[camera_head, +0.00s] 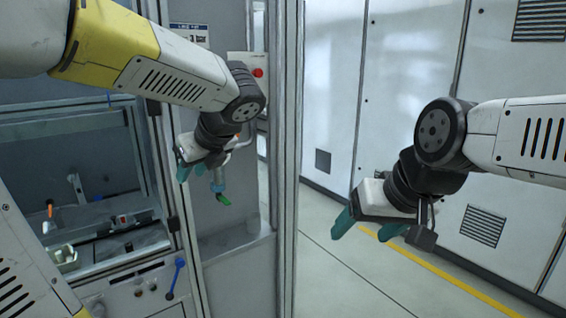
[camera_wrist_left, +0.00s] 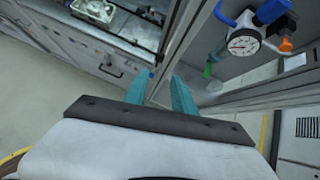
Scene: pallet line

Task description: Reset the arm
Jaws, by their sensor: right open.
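My left arm comes in from the upper left in the head view. Its gripper (camera_head: 191,171) hangs in front of the grey cabinet frame, teal fingers pointing down. In the left wrist view the two teal fingers (camera_wrist_left: 160,92) stand apart with nothing between them. My right arm comes in from the right edge. Its gripper (camera_head: 366,229) is open and empty over the floor, teal fingers pointing down and left. Neither gripper appears to touch anything.
A workstation (camera_head: 100,247) with a small tray (camera_head: 66,262) stands at left. A pressure gauge (camera_wrist_left: 243,42) with a blue fitting (camera_wrist_left: 271,11) and orange handle (camera_wrist_left: 286,44) is near the left fingers. White cabinets (camera_head: 410,60) line the back. The floor (camera_head: 330,270) at centre is clear.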

